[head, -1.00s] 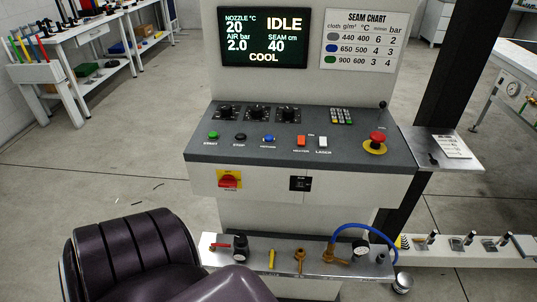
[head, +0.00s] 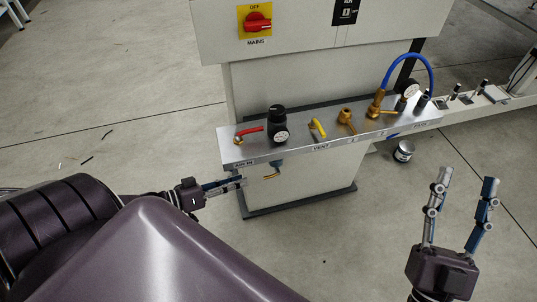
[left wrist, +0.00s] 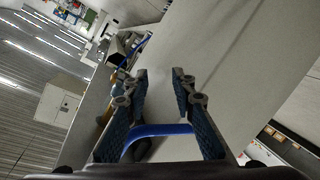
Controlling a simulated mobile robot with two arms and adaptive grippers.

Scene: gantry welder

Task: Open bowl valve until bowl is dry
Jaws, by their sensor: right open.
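The air unit (head: 278,125), a black knob over a round gauge, stands on the metal shelf marked AIR IN. Below the shelf's front edge a small dark part with a brass-coloured piece (head: 272,173) hangs down, seemingly the bowl and its valve. It is too small to tell how it is set or whether water is in it. My left gripper (head: 240,183) is left of it, below the shelf's left end, apart from it. My right gripper (head: 466,180) is open and empty over the floor at right.
The metal shelf (head: 236,153) also bears a red lever valve (head: 248,134), a yellow lever (head: 317,129), brass fittings (head: 346,121) and a blue hose (head: 405,56). A red switch (head: 257,22) is above. A small can (head: 403,151) stands on the floor. The floor between my grippers is clear.

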